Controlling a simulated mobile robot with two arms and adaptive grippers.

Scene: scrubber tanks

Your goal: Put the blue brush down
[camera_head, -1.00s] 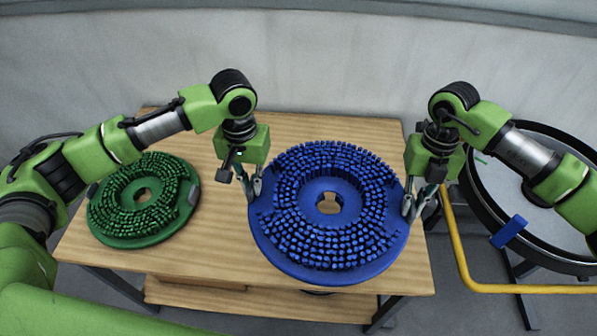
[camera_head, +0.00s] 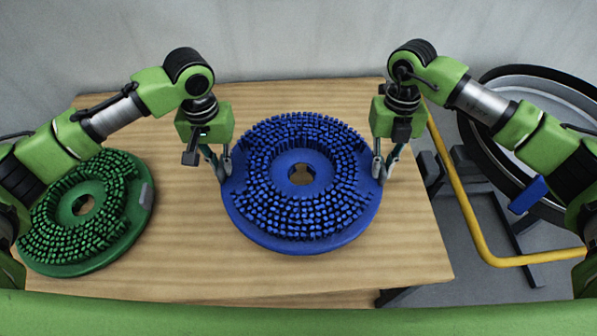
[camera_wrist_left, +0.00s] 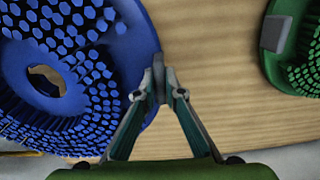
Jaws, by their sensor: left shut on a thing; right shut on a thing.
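The blue brush (camera_head: 300,225), a round disc with bristles up and a hole in its middle, is level over the wooden table (camera_head: 190,245). I cannot tell for sure whether its underside touches the tabletop. My left gripper (camera_head: 224,170) is shut on its left rim. My right gripper (camera_head: 382,168) is shut on its right rim. In the left wrist view, the left fingertips (camera_wrist_left: 160,85) close together at the edge of the blue brush (camera_wrist_left: 75,50).
A green brush (camera_head: 50,225) lies on the table at the left, also in the left wrist view (camera_wrist_left: 290,45). Bare wood lies between the brushes and right of the blue one. A yellow rail (camera_head: 465,210) and a round black-rimmed tank part (camera_head: 520,75) stand right of the table.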

